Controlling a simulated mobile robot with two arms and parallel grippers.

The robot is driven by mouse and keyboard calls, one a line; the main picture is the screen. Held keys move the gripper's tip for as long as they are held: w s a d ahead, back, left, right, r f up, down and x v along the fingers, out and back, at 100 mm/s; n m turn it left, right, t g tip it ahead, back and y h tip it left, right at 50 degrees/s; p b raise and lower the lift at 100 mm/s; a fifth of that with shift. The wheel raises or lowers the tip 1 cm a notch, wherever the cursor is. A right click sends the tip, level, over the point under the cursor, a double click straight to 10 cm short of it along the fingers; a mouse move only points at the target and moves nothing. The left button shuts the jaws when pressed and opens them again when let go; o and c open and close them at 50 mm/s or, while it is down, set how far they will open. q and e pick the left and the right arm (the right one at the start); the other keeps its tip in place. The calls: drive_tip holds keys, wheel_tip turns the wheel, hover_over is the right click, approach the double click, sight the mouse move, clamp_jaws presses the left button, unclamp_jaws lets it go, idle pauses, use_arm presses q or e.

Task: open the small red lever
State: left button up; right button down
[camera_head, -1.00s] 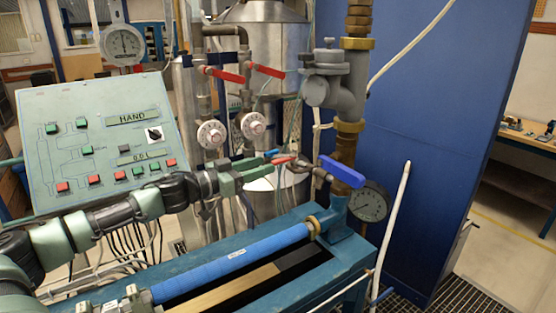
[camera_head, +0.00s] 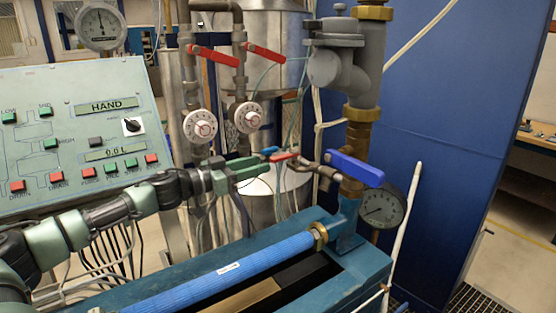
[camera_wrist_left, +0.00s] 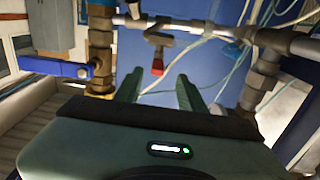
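The small red lever (camera_head: 285,156) sits on a thin pipe fitting left of the large blue lever (camera_head: 355,168). In the left wrist view the red lever (camera_wrist_left: 158,68) hangs from a valve, ahead of the fingers and in line with the gap between them. My left gripper (camera_head: 266,163) reaches in from the left, its green fingertips close to the red lever. In the wrist view the left gripper's fingers (camera_wrist_left: 158,86) stand apart with nothing between them. Contact with the lever cannot be told. My right gripper is not in view.
Two larger red levers (camera_head: 213,55) (camera_head: 265,52) are on the pipes above, over white dials (camera_head: 201,126) (camera_head: 248,116). A pressure gauge (camera_head: 383,206) is at right. A blue pipe (camera_head: 215,275) runs along the bench below. The control panel (camera_head: 75,135) stands at left.

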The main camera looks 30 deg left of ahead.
sight(271, 161)
use_arm(q)
drive_tip(key=shift+w+d+r, duration=0.2)
drive_tip(key=shift+d+r, duration=0.05)
drive_tip(key=shift+r, duration=0.1)
drive_tip(key=p+x, duration=0.3)
drive_tip(key=x, duration=0.2)
drive_tip(key=shift+w+f+p, duration=0.15)
drive_tip(key=shift+w+p, duration=0.05)
drive_tip(key=shift+p, duration=0.1)
drive_tip(key=shift+w+d+f, duration=0.1)
drive_tip(key=shift+w+d, duration=0.2)
drive_tip(key=shift+w, duration=0.2)
drive_tip(key=shift+w+f, duration=0.1)
drive_tip(key=shift+w, duration=0.05)
clamp_jaws()
idle(0.5)
